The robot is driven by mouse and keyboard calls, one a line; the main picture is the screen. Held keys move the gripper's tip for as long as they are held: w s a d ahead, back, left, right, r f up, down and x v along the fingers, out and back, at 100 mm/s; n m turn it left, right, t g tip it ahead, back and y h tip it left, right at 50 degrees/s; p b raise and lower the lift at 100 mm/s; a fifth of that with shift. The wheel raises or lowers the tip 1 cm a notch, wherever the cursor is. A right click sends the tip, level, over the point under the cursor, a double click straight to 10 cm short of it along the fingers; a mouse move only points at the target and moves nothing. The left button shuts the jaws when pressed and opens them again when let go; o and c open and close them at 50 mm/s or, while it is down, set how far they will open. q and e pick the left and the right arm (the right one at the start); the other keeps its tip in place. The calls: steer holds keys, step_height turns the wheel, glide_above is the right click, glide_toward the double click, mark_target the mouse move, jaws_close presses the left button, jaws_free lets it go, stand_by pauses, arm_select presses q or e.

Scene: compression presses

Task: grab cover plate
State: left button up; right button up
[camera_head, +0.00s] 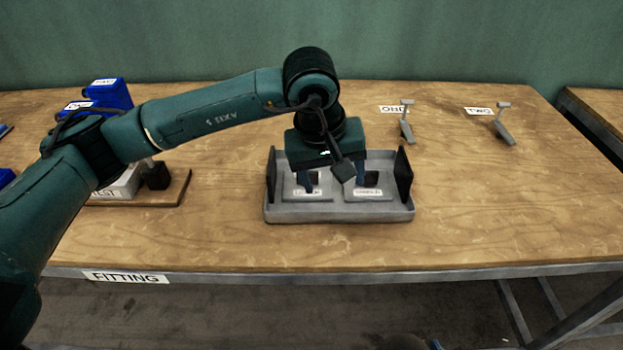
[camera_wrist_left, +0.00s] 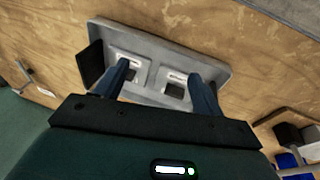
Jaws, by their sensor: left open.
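A grey tray (camera_head: 340,214) sits at the middle of the table. Two light grey labelled flat plates lie side by side in it, a left plate (camera_head: 290,186) and a right plate (camera_head: 385,192). Each has a dark square part; I cannot read the labels or tell which is the cover plate. My left gripper (camera_head: 334,183) points down over the tray, open, its blue fingers apart. In the left wrist view the gripper (camera_wrist_left: 158,74) has one finger over each plate side and nothing visible between its fingers. Its body hides part of the tray. My right gripper is not in view.
Black upright panels (camera_head: 403,175) stand at the tray's ends. Two small grey handled tools (camera_head: 407,128) (camera_head: 504,128) lie at the back right by their labels. Blue bins (camera_head: 110,94) and a wooden board (camera_head: 172,190) are at the left.

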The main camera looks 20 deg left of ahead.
arm_select(q)
steer(key=w+a+r+t+y, duration=0.2)
steer(key=w+a+r+y, duration=0.1)
steer(key=w+a, duration=0.15)
glide_toward(321, 181)
steer(key=a, duration=0.2)
steer(key=shift+s+a+r+m, duration=0.2)
steer(key=shift+s+a+m, duration=0.1)
steer(key=shift+s, duration=0.05)
steer(key=shift+p+x, duration=0.75)
steer(key=shift+x, duration=2.15)
steer(key=shift+a, duration=0.2)
steer(key=shift+c, duration=0.6)
steer(key=shift+w+r, duration=0.1)
steer(key=c, duration=1.3)
